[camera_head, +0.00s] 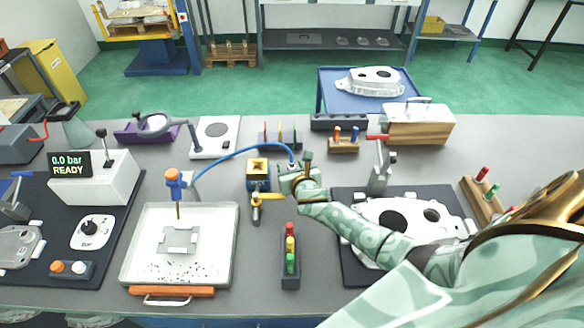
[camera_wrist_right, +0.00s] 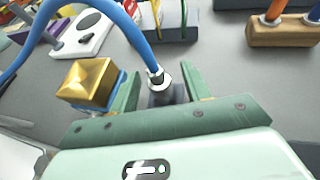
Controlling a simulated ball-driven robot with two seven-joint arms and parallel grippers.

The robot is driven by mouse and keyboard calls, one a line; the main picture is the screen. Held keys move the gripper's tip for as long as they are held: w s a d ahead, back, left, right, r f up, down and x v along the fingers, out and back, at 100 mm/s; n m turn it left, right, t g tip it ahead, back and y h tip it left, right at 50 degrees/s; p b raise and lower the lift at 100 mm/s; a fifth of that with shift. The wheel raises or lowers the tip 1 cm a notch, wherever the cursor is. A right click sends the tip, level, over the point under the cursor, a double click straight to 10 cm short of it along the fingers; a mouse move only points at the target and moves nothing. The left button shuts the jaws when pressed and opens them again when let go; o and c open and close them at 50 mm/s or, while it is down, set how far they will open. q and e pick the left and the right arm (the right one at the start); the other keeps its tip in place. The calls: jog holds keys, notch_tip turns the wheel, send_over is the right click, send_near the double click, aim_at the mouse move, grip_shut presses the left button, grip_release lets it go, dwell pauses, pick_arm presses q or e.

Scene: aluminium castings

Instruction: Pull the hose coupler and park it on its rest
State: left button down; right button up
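The blue hose (camera_head: 243,151) arches from the left, near an orange-and-blue upright tool, to my right gripper (camera_head: 299,177). In the right wrist view the hose (camera_wrist_right: 137,35) ends in a silver coupler with a dark collar (camera_wrist_right: 157,80). The coupler stands over a dark grey piece (camera_wrist_right: 166,97) between the fingers of my right gripper (camera_wrist_right: 160,85). Those fingers are apart, with a gap visible beside the coupler. The head view hides the coupler's lower part behind the gripper. I cannot tell which fixture is the rest. My left gripper is out of view.
A brass-topped blue block (camera_head: 258,170) with a yellow handle (camera_head: 268,196) stands close left of my right gripper. A rack of coloured pegs (camera_head: 290,262) is in front. A white tray (camera_head: 228,252) lies left; a casting (camera_head: 450,226) lies right, partly behind my arm.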

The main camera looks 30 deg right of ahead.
jog(key=shift+s+a+r+p, duration=0.15)
jog(key=shift+s+r+p, duration=0.15)
jog(key=shift+s, duration=0.15)
jog(key=p+v, duration=0.4)
jog(key=v, duration=1.1)
jog(key=shift+s, duration=0.15)
